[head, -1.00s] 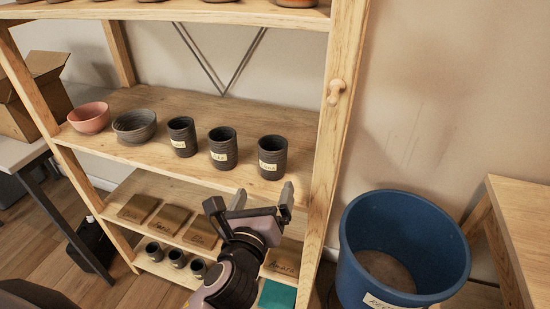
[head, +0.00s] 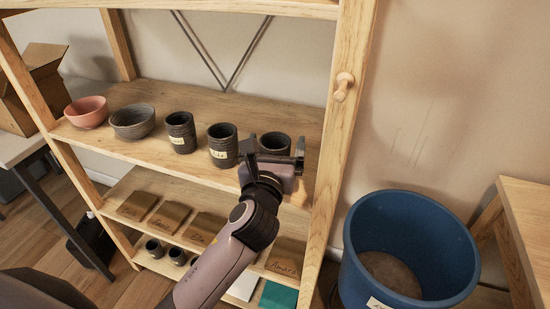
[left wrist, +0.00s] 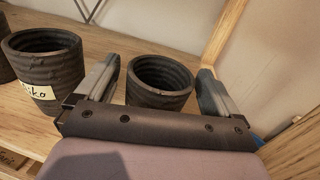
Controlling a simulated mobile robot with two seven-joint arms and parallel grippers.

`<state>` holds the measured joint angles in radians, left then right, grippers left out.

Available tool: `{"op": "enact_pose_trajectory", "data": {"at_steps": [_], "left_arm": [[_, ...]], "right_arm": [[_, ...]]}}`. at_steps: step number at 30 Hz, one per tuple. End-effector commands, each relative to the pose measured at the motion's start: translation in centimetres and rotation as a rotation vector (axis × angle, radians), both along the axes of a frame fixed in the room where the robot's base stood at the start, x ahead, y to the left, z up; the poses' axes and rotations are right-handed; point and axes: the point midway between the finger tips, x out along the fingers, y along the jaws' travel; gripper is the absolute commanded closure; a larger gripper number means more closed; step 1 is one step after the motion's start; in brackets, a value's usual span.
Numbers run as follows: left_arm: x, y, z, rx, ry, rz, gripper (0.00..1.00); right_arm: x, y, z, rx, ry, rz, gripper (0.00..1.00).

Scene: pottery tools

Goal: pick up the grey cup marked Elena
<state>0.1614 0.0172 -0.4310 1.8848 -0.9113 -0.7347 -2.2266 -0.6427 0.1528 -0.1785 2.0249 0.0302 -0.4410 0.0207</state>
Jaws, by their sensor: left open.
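Three dark grey ribbed cups stand upright in a row on the middle shelf. The rightmost cup (head: 275,142) is behind my left gripper (head: 273,152), its label hidden in both current views. In the left wrist view this cup (left wrist: 160,85) stands between the two open fingers (left wrist: 160,72), with nothing gripped. The middle cup (head: 222,145) has a label ending in "ko" in the left wrist view (left wrist: 45,65), just left of the left finger. The left cup (head: 181,131) has a label too small to read. My right gripper is not in view.
A pink bowl (head: 87,111) and a grey bowl (head: 133,121) stand left on the same shelf. The shelf's right post (head: 339,130) is close to the gripper. A blue bin (head: 409,245) stands to the right. Small cups and labelled boards lie below.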

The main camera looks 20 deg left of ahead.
Motion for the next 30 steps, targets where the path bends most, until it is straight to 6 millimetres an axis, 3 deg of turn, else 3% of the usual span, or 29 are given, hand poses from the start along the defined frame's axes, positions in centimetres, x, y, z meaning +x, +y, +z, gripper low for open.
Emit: {"op": "enact_pose_trajectory", "data": {"at_steps": [5, 8, 11, 12, 23, 30], "left_arm": [[0.0, 0.0, 0.0, -0.001, 0.0, 0.0, 0.05], [0.0, 0.0, 0.0, -0.001, 0.0, 0.0, 0.31], [0.0, 0.0, 0.0, -0.001, 0.0, 0.0, 0.63], [0.0, 0.0, 0.0, -0.001, 0.001, 0.0, 0.68], [0.0, 0.0, 0.7, -0.001, -0.003, -0.001, 0.68], [0.0, 0.0, 4.0, 0.0, -0.006, -0.001, 0.68]], "right_arm": [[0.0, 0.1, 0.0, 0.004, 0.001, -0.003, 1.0], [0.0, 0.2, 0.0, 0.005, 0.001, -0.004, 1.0], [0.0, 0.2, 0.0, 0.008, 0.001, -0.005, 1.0], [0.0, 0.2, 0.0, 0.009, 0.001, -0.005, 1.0], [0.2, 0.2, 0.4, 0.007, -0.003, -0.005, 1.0], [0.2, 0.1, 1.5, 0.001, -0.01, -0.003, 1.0]]}}
